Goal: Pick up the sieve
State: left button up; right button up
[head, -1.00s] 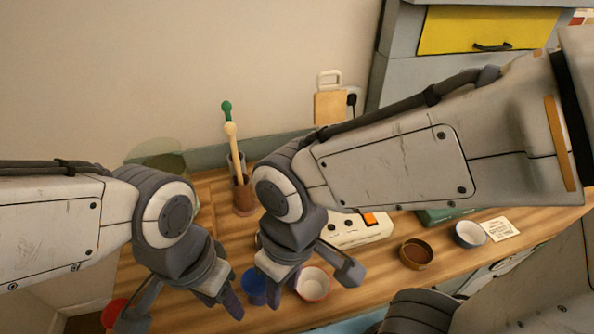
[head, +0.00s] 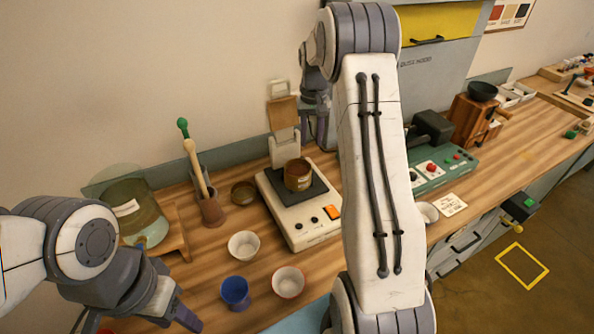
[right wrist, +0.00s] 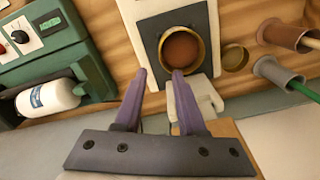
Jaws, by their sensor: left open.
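No thing can be told for sure as the sieve. A brass-rimmed round vessel (head: 298,175), brown inside, stands on the dark plate of the white scale (head: 302,226); it also shows in the right wrist view (right wrist: 181,52). A low brass dish (head: 244,193) lies left of the scale, and also shows in the right wrist view (right wrist: 235,57). My right gripper (right wrist: 160,74) is open and empty, its tips just short of the vessel in that picture; its height above it is unclear. My left gripper (head: 152,318) is open at the lower left, partly cut off, away from both.
A white bowl (head: 243,245), a blue cup (head: 235,292) and a red-rimmed bowl (head: 289,282) stand in front. A brown holder (head: 212,212) with pestles and a glass vessel (head: 135,212) stand left. A green machine (head: 440,165) is right. My right arm hides part of the table.

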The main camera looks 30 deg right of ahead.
jog(key=p, duration=0.1)
send_over(310, 165)
notch_tip(310, 165, down, 4)
jog(key=shift+s+f, duration=0.1)
jog(key=shift+s, duration=0.05)
jog(key=shift+f+p, duration=0.25)
jog(key=shift+p, duration=0.1)
jog(key=f+p, duration=0.2)
jog(key=f, duration=0.2)
jog(key=shift+s+f, duration=0.2)
jog(key=shift+f, duration=0.2)
grip_shut()
dwell(0.6)
